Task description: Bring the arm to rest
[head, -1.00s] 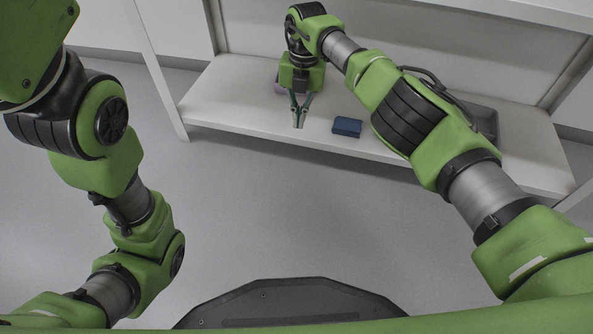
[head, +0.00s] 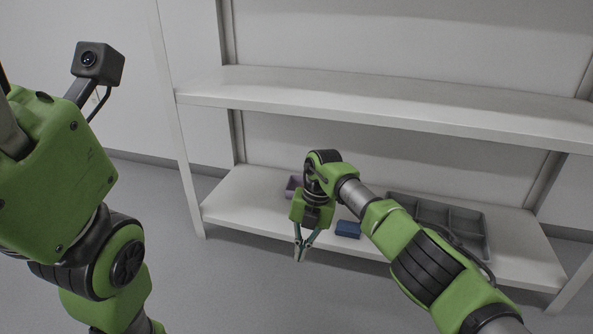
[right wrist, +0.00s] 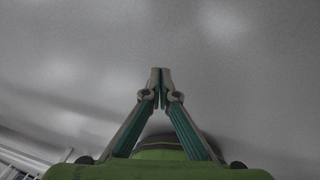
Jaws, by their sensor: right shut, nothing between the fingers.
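My right gripper (head: 300,257) hangs in front of the lower shelf's front edge, with its fingers pointing down. In the right wrist view the two fingertips (right wrist: 160,75) meet with nothing between them, against a plain grey surface. My right arm reaches in from the lower right over the shelf. My left arm stands raised at the left of the head view with its wrist camera (head: 98,63) at the top; its fingers do not show.
The lower shelf (head: 235,205) holds a blue block (head: 348,229) just right of the gripper. A purple container (head: 293,187) lies behind the gripper, partly hidden. A grey compartment tray (head: 466,224) stands at the right, partly behind my arm. An upper shelf (head: 380,104) is above.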

